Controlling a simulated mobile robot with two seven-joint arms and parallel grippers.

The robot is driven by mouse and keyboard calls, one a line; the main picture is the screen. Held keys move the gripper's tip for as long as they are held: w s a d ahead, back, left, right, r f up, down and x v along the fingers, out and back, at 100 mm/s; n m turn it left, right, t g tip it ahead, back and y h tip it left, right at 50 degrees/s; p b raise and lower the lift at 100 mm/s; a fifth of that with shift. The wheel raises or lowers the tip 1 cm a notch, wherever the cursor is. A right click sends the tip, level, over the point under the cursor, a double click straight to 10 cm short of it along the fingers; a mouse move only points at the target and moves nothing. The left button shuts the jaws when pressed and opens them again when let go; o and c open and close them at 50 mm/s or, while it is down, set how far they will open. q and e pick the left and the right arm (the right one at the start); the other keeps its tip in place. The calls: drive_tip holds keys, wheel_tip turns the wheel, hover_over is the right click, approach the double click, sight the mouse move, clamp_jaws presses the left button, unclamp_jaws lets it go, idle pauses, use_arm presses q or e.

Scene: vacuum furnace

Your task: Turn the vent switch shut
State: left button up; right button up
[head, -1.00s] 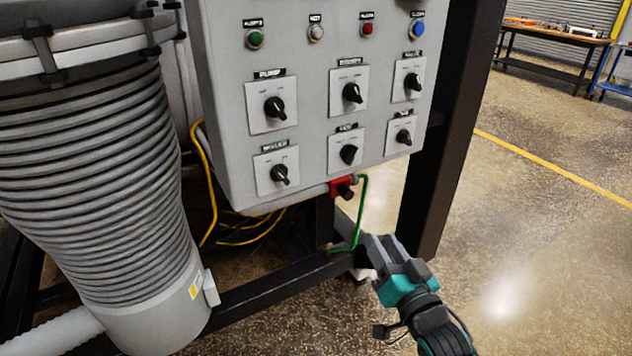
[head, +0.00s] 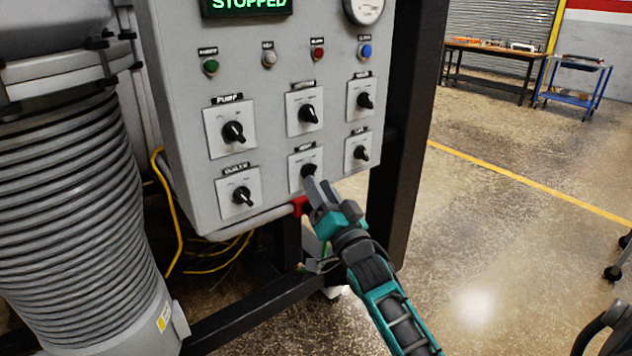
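The vent switch (head: 308,171) is a black knob on a white plate, in the middle of the lower row of switches on the grey control panel (head: 190,150). Its label is blurred. My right gripper (head: 318,185) is at the lower part of this plate, with its grey fingertips just below and right of the knob. The fingers overlap the plate's lower right part. I cannot tell whether they touch the knob, or how far apart they are. The knob's lower edge is partly hidden. My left gripper is not in view.
Other black knobs surround it, including the pump switch (head: 233,131) and a lower right knob (head: 361,153). A display (head: 248,4) reads STOPPED. A red fitting (head: 299,205) sits under the panel. A dark post (head: 400,150) stands right of it. The floor (head: 500,230) farther right is open.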

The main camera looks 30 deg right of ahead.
sight(310, 172)
drive_tip(key=shift+x, duration=1.15)
drive_tip(key=shift+c, duration=0.3)
drive_tip(key=shift+r, duration=0.1)
clamp_jaws()
